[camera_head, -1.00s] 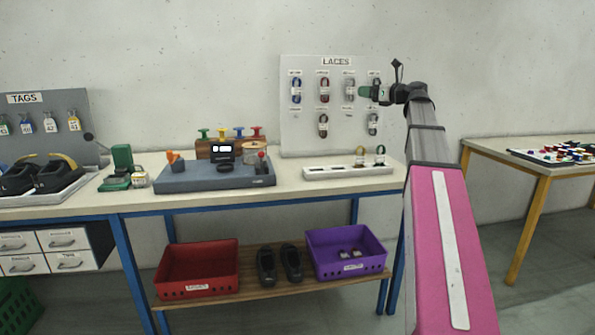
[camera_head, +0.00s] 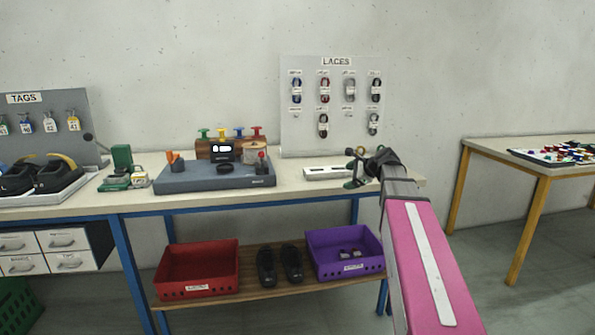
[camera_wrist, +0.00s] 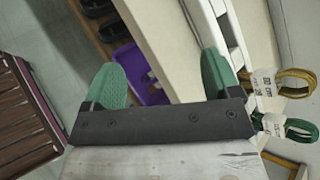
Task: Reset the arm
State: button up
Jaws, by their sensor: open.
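My arm (camera_head: 425,255), with its pink cover, rises at the right of the head view. My gripper (camera_head: 352,180) is over the right end of the bench, in front of the white lace tray (camera_head: 325,173), and hides part of it. In the wrist view my gripper (camera_wrist: 165,75) shows two green fingers spread wide with nothing between them. Beyond the fingers are the bench edge and the shelf below. A yellow lace loop (camera_wrist: 295,82) and a green lace loop (camera_wrist: 290,130) with white bands are to the right of the fingers, apart from them.
The LACES board (camera_head: 335,105) stands behind the bench. A purple bin (camera_head: 345,252), black shoes (camera_head: 279,265) and a red bin (camera_head: 198,268) are on the lower shelf. A grey fixture (camera_head: 214,178) is left of the lace tray. Another table (camera_head: 520,160) stands at the right.

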jog(key=s+f+n+g+h, duration=0.4)
jog(key=s+f+n, duration=0.4)
jog(key=s+f, duration=0.5)
jog(key=s+a+f+n+g+h, duration=0.1)
jog(key=s+f+n+g+h, duration=0.2)
jog(key=s+f+n, duration=0.6)
jog(key=s+f+h, duration=0.1)
jog(key=s+f, duration=0.2)
jog(key=f, duration=0.8)
jog(key=shift+s+a+n+g, duration=0.15)
jog(key=shift+s+n+g, duration=0.15)
jog(key=shift+s+g, duration=0.1)
